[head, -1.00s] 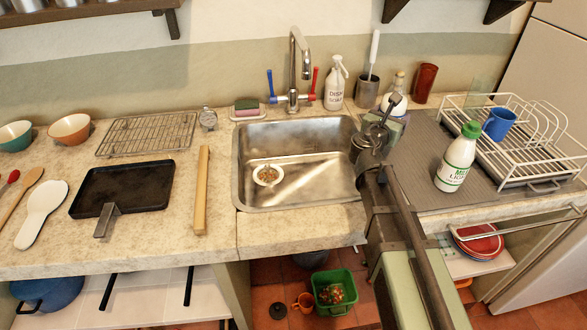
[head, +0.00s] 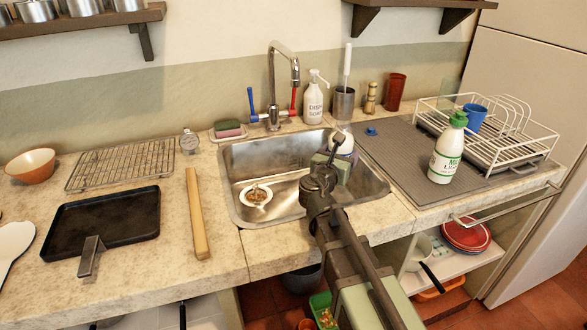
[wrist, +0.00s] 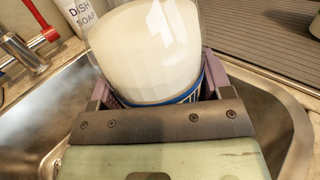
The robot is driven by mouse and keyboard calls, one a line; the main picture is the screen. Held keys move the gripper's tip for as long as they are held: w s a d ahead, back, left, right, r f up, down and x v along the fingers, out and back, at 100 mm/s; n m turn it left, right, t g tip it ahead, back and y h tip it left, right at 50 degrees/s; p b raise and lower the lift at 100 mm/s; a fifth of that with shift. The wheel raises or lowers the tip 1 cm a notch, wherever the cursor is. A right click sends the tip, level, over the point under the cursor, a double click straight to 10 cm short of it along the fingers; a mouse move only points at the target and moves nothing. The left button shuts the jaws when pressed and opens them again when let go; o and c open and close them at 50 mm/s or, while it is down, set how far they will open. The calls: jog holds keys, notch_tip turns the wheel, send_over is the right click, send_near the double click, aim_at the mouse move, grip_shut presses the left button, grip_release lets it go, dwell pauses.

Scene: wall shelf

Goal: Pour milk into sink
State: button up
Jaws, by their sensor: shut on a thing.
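A bottle of milk (head: 342,139) with a blue band is held by my gripper (head: 335,162) over the right part of the metal sink (head: 281,162). In the wrist view the bottle (wrist: 155,45) is clear, with white inside, and sits between the fingers of my gripper (wrist: 155,92), which is shut on it. Its mouth is out of view there, and I cannot tell how far it tilts. No stream of milk is visible. A second white bottle with a green cap (head: 447,150) stands on the grey mat.
A small blue cap (head: 371,131) lies on the mat (head: 395,150) right of the sink. The tap (head: 283,80) and the soap bottle (head: 313,100) stand behind the sink. A dish rack (head: 500,140) is at the right. The strainer (head: 256,196) lies in the sink.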

aim_at(347, 145)
jog(key=shift+r+n, duration=0.1)
jog(key=shift+n, duration=0.2)
jog(key=shift+r+n+t, duration=0.15)
jog(key=shift+n+t, duration=0.15)
jog(key=shift+n, duration=0.4)
jog(key=shift+r+n+t, duration=0.2)
jog(key=shift+r+n, duration=0.25)
jog(key=shift+n, duration=0.45)
jog(key=shift+r+n+t, duration=0.2)
jog(key=shift+r+n, duration=0.25)
jog(key=shift+n, duration=0.45)
jog(key=shift+f+n+t+b, duration=0.25)
jog(key=shift+n+b, duration=0.2)
jog(key=shift+n, duration=0.55)
jog(key=shift+r+n, duration=0.35)
jog(key=shift+n, duration=0.05)
jog(key=shift+d+r+n+t+p, duration=0.3)
jog(key=shift+r+n+p, duration=0.2)
jog(key=shift+n, duration=0.2)
jog(key=shift+s+d+n+t+y+b, duration=0.15)
jog(key=shift+d+n+t+y, duration=0.1)
jog(key=shift+n, duration=0.45)
jog(key=shift+s+d+n+t+y+b, duration=0.1)
jog(key=shift+d+n+y+b, duration=0.1)
jog(key=shift+n, duration=0.5)
